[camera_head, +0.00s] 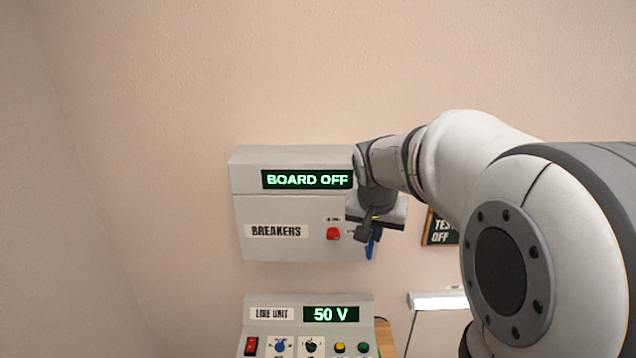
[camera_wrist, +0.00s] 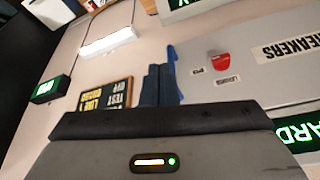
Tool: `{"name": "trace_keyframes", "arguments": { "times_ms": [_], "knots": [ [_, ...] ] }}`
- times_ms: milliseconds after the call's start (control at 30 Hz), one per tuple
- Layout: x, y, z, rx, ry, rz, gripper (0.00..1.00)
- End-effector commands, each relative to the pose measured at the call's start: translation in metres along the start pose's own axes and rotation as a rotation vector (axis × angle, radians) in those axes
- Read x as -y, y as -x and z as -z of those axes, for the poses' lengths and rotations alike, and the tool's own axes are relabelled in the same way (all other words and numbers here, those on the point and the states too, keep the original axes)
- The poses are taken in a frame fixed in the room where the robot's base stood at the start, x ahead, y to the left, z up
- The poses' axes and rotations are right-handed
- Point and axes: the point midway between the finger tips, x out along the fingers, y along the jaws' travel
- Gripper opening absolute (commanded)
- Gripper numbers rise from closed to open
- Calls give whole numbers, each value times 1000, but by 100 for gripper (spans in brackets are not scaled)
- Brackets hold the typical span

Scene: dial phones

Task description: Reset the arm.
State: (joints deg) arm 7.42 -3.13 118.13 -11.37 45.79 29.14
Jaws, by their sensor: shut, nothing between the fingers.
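My gripper (camera_head: 366,236) is in front of the right side of the grey breakers box (camera_head: 285,218), fingers together and empty. In the wrist view its dark fingers (camera_wrist: 160,82) are side by side near the blue lever (camera_wrist: 173,58) at the box's edge. The lever (camera_head: 371,249) is partly hidden by my gripper in the head view. I cannot tell whether they touch. My arm reaches in from the right, bent at the wrist.
The box's display (camera_head: 307,180) reads BOARD OFF, with a red switch (camera_head: 333,234) below. Under it stands the line unit (camera_head: 290,299), reading 50 V, with knobs and buttons. A dark sign (camera_head: 440,229) and white bar (camera_head: 438,301) are right. The left wall is bare.

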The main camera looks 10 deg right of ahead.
Motion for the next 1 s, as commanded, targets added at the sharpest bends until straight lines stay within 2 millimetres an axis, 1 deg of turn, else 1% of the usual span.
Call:
{"name": "trace_keyframes", "arguments": {
  "times_ms": [67,167,267,300,400,500,533,600,700,1000],
  "knots": [
    [0,5,-9,4,23,6,0],
    [-1,16,-38,20,90,27,0],
    [-4,29,-81,44,194,58,0],
    [-6,33,-99,54,236,73,0],
    [-11,40,-141,76,341,107,0],
    [-16,43,-173,93,423,135,0],
    [-17,43,-181,97,441,142,0],
    [-20,44,-193,103,471,154,0],
    [-21,43,-202,108,495,162,0],
    [-21,43,-202,109,497,162,0]
  ]
}}
